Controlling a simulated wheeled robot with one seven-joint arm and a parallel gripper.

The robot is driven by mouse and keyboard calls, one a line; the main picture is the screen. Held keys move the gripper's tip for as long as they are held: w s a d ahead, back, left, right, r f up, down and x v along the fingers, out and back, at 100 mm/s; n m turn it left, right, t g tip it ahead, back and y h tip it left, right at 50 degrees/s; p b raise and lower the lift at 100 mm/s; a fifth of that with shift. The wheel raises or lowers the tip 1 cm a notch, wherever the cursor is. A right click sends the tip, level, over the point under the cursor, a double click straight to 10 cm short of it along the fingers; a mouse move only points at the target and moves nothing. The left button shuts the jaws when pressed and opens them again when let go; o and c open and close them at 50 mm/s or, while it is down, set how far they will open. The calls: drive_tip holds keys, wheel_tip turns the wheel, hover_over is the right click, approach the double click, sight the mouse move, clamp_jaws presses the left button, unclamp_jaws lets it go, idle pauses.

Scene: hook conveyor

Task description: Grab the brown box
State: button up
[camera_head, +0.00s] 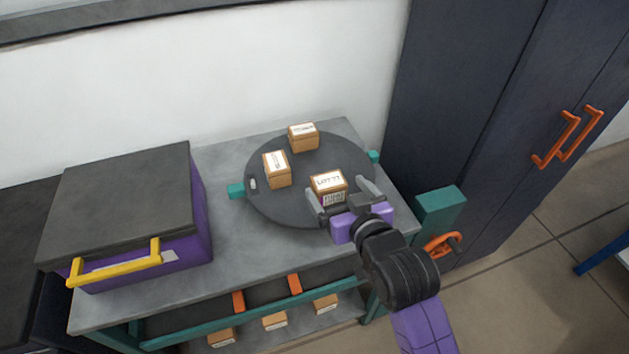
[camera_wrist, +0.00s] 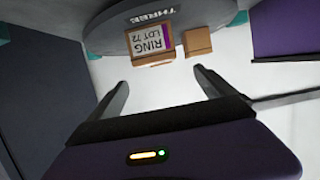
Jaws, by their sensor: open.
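Three small brown boxes stand on a round dark turntable (camera_head: 290,209) on the grey table. The nearest brown box (camera_head: 328,183) has a white label on top and stands right by my gripper (camera_head: 341,191). Another box (camera_head: 277,169) is at the left of the turntable, and a third box (camera_head: 303,138) is at the back. In the wrist view, a box labelled "RING LOT 72" (camera_wrist: 149,47) lies ahead of my open fingers, with a second box (camera_wrist: 197,42) beside it. My gripper's fingers are spread and nothing is held between them in the wrist view.
A purple case (camera_head: 125,205) with a dark lid and yellow handle stands at the table's left. A dark cabinet (camera_head: 470,110) with orange handles rises at the right. More boxes (camera_head: 275,321) sit on the lower shelf. A teal post (camera_head: 438,205) stands near the table's right corner.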

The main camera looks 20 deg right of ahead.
sight(333, 190)
drive_tip(key=shift+s+f+g, duration=0.2)
drive_tip(key=shift+f+g, duration=0.2)
drive_tip(key=shift+f, duration=0.6)
drive_tip(key=shift+d+p+x, duration=0.2)
drive_tip(key=shift+p+x, duration=0.65)
drive_tip(key=shift+x, duration=2.85)
drive_tip(key=shift+f, duration=0.1)
drive_tip(key=shift+c, duration=0.4)
drive_tip(key=c, duration=1.5)
